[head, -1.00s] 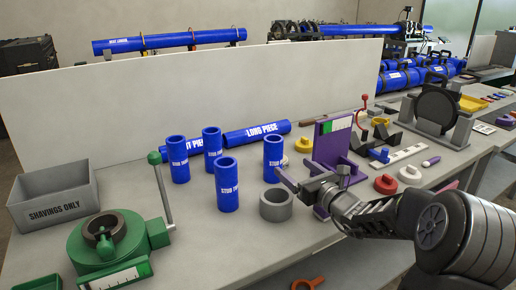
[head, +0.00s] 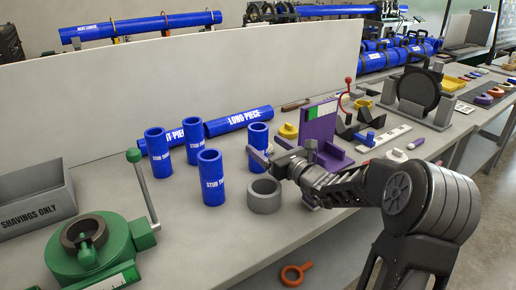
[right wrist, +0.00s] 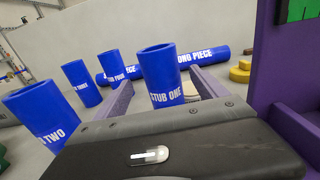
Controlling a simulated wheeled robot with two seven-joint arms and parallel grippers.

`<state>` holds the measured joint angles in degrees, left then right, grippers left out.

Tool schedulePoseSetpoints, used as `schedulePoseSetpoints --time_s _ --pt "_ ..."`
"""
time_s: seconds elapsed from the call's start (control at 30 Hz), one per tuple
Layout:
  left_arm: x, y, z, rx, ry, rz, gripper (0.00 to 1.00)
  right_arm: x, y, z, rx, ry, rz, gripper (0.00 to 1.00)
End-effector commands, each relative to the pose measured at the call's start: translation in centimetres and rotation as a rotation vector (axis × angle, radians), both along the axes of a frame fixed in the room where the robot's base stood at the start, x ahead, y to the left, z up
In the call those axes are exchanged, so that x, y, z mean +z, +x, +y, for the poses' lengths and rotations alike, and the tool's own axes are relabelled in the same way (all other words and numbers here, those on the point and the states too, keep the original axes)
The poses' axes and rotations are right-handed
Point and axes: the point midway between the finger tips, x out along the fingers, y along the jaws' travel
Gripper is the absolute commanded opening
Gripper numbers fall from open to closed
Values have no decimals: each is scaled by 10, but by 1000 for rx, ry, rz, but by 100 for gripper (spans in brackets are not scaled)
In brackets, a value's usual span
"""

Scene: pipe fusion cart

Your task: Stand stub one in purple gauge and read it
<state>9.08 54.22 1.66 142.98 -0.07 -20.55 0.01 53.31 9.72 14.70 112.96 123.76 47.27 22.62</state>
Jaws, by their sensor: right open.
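Stub one (head: 258,136) is a blue upright tube on the table, left of the purple gauge (head: 320,126). My right gripper (head: 267,149) is open beside stub one, with a finger crossing in front of it. In the right wrist view, stub one (right wrist: 160,70) shows between the open fingers (right wrist: 161,80); its base is hidden, and I cannot tell whether they touch it. The purple gauge, with a green and white scale, also shows at the right edge there (right wrist: 268,60). My left gripper is out of view.
Other blue stubs stand to the left, including stub two (head: 212,180). A grey ring (head: 264,197) sits just in front of stub one. Long blue pieces (head: 238,121) lie behind. A green tool (head: 90,250) and a grey shavings bin (head: 35,200) are at left.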

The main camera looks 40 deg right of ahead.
Motion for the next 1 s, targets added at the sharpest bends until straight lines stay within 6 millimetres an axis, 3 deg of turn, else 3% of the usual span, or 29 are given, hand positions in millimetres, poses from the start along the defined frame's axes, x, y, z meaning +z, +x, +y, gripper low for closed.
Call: schedulePoseSetpoints --time_s 0.27,0.63,1.0 --pt "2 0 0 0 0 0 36 1 3 0 0 0 0 82" --pt "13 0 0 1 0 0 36 5 49 -4 0 2 0 82" --pt "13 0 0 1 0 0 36 5 52 -4 -1 0 0 82"
